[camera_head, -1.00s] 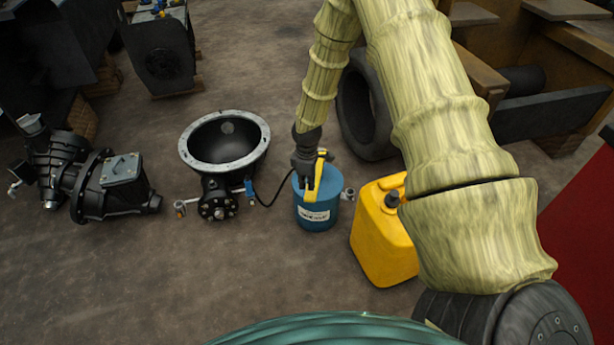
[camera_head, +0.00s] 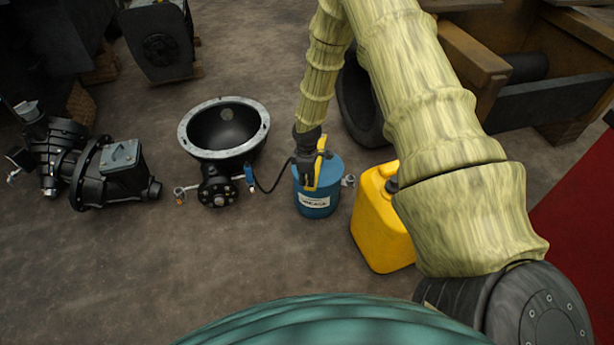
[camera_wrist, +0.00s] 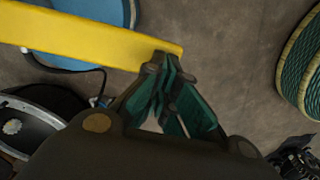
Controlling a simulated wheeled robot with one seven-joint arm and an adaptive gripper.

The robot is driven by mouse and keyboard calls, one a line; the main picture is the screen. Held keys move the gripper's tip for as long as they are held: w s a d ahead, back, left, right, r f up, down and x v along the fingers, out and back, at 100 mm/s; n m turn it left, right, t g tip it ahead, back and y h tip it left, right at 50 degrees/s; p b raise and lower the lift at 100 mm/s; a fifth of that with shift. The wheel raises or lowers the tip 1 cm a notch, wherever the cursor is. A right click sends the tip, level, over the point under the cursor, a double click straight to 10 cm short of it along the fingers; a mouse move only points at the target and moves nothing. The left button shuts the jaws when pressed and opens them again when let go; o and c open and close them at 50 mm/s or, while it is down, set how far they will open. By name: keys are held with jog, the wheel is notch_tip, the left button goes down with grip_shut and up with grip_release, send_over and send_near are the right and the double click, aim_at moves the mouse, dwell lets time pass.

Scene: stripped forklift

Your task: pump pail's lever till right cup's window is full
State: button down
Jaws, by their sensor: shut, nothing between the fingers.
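The blue pail (camera_head: 313,203) stands upright on the floor with a white label on its front. Its yellow lever (camera_head: 321,153) rises at the top; in the wrist view the lever (camera_wrist: 90,38) is a broad yellow bar ending at my fingertips. My gripper (camera_head: 308,184) is over the pail beside the lever. In the wrist view my gripper (camera_wrist: 168,68) is shut, its tips at the lever's end, with nothing between them. A black hose (camera_head: 272,187) runs left from the pail to a blue coupler (camera_head: 249,171) at the right of the black housing (camera_head: 217,187). The right cup's window is too small to read.
A small fitting (camera_head: 180,194) shows left of the housing and another (camera_head: 348,181) right of the pail. A yellow jerrycan (camera_head: 380,232) stands close right of the pail. A black tyre (camera_head: 358,100) lies behind. A dark gearbox (camera_head: 110,175) lies left. Floor in front is clear.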

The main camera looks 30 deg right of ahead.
notch_tip(320, 180, down, 6)
jog(key=shift+s+f, duration=0.1)
jog(key=shift+f, duration=0.1)
dwell(0.3)
jog(key=shift+a+r+p, duration=0.1)
jog(key=shift+r+p, duration=0.5)
notch_tip(320, 180, up, 13)
jog(key=s+a+p, duration=0.2)
jog(key=p, duration=0.2)
jog(key=shift+s+a, duration=0.2)
jog(key=shift+s, duration=0.05)
jog(key=shift+w, duration=0.1)
dwell(1.0)
notch_tip(320, 180, up, 6)
jog(key=b, duration=0.2)
send_over(307, 190)
jog(key=w, duration=0.1)
jog(key=shift+w+d+r, duration=0.25)
jog(key=shift+d+r, duration=0.05)
jog(key=shift+r, duration=0.15)
jog(key=shift+w+d+r, duration=0.2)
jog(key=shift+d+r, duration=0.05)
jog(key=shift+r, duration=0.2)
